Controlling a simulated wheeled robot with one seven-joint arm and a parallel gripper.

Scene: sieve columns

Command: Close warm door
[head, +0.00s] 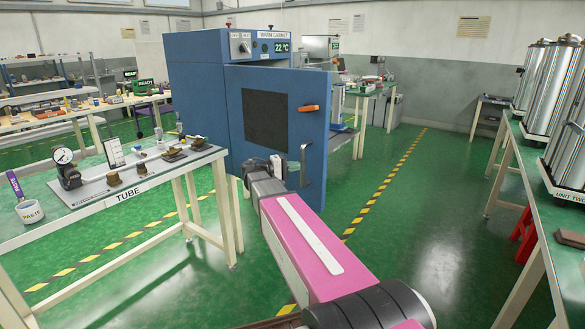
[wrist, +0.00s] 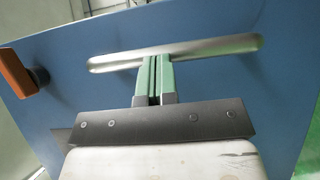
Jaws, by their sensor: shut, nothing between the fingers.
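The blue warm cabinet (head: 195,95) stands left of centre in the head view, its display reading 22 °C. Its blue door (head: 238,130) stands out past the cabinet's right side, so it is open; how wide is hard to tell. The door has a dark window (head: 265,120), an orange latch (head: 308,108) and a metal handle (head: 305,165). My gripper (head: 280,168) is at the door's lower face, left of the handle in the head view. In the wrist view, the shut, empty green fingers (wrist: 155,62) overlap the handle bar (wrist: 215,48); contact cannot be told.
The TUBE table (head: 130,190), with a gauge and small parts, stands left of my arm. A table (head: 545,215) with tall metal columns (head: 548,90) runs along the right. Green floor (head: 400,210) is clear between the door and that table.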

